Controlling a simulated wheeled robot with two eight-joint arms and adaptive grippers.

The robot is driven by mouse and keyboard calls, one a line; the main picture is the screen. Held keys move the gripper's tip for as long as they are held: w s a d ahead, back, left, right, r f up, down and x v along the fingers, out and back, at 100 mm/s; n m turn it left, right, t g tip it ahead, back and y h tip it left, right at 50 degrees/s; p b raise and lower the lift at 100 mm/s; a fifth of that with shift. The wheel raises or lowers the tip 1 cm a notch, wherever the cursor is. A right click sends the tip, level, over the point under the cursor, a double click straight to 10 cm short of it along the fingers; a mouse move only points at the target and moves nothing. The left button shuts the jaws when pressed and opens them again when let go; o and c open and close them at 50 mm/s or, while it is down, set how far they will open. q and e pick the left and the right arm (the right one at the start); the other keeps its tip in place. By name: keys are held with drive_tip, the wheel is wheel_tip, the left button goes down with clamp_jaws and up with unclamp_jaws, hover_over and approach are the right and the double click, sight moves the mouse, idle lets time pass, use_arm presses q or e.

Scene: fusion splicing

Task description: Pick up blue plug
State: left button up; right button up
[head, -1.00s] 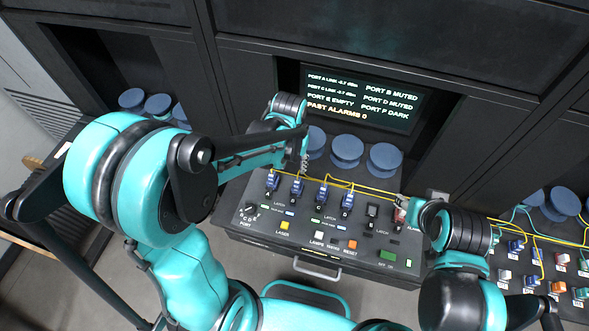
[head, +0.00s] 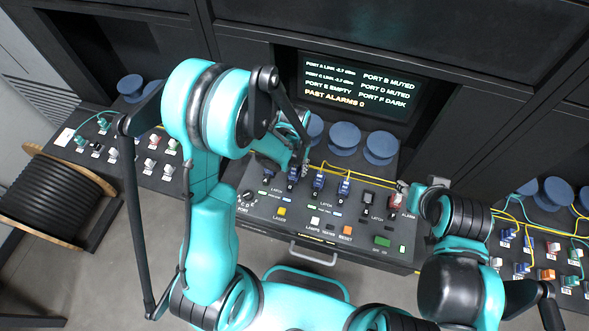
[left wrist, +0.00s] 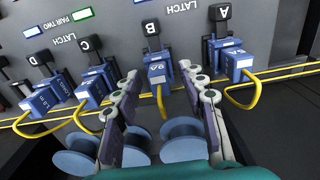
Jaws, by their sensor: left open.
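Several blue plugs with yellow cables stand in a row on the dark console (head: 375,245). In the left wrist view they are plug A (left wrist: 232,62), plug B (left wrist: 157,74), plug C (left wrist: 92,88) and plug D (left wrist: 45,98). My left gripper (left wrist: 158,72) is open, its two fingers pointing at the plug row on either side of plug B. In the head view the left gripper (head: 300,158) hangs over the left part of the row and partly hides it. My right arm is at the right of the console; its fingers cannot be made out.
Side panels with more connectors lie left and right. A cable drum (head: 60,200) stands at the left.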

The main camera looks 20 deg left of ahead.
use_arm(q)
clamp_jaws()
drive_tip(key=shift+r, duration=0.15)
drive_tip(key=shift+r, duration=0.6)
wheel_tip(320, 180, up, 3)
drive_tip(key=shift+r+p, duration=0.1)
drive_tip(key=shift+p, duration=0.2)
drive_tip(key=s+r+p, duration=0.1)
drive_tip(key=s+r, duration=0.5)
drive_tip(key=s, duration=0.5)
drive_tip(key=shift+s+d+r, duration=0.2)
drive_tip(key=shift+s, duration=0.15)
